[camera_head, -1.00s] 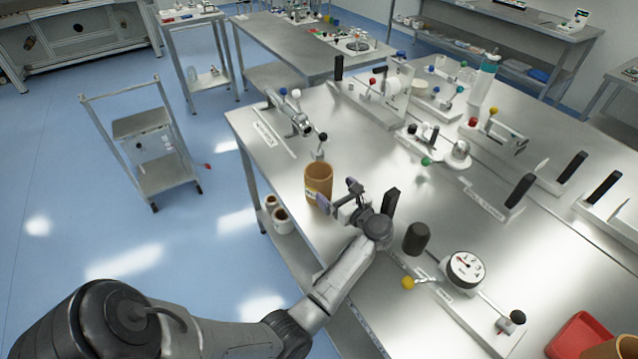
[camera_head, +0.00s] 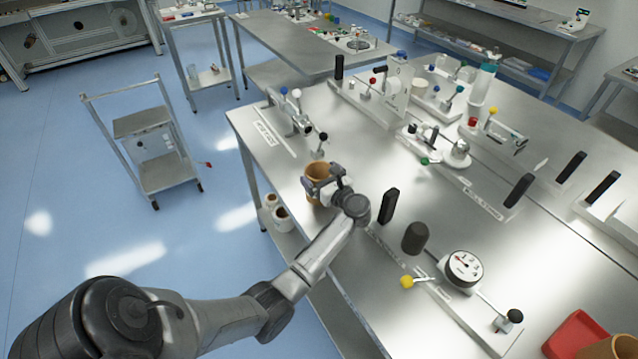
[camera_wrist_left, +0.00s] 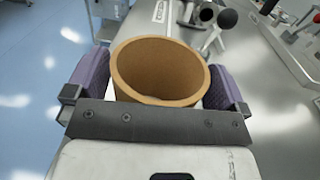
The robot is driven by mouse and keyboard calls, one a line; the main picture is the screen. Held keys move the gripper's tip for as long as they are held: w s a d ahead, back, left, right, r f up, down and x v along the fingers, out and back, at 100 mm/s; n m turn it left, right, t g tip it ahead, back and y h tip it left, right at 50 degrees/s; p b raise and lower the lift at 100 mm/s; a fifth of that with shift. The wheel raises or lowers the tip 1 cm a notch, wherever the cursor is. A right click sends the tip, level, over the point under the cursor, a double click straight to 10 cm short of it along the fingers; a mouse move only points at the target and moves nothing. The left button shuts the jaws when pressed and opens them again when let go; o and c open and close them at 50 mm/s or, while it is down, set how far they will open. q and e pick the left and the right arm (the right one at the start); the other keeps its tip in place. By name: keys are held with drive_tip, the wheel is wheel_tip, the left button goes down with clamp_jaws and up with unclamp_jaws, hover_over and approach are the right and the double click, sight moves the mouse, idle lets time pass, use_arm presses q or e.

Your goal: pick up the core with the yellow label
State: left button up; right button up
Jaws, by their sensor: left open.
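The brown core (camera_head: 318,168) stands upright on the near left part of the steel table, open end up. Its label side is hidden in both views now. My left gripper (camera_head: 323,182) is at the core, open, with one finger on either side of it. In the left wrist view the core (camera_wrist_left: 160,75) sits between the two purple finger pads, and I cannot tell whether either pad touches it. My right gripper is not in view.
A lever fixture (camera_head: 295,115) stands behind the core. A black post (camera_head: 389,206), a dark cylinder (camera_head: 415,238) and a dial gauge (camera_head: 464,268) stand to its right. More cores (camera_head: 281,218) lie on the shelf below. Another core (camera_head: 612,348) is by the red tray (camera_head: 572,338).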

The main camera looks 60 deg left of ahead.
use_arm(q)
drive_tip(key=c, duration=0.7)
drive_tip(key=shift+o, duration=0.2)
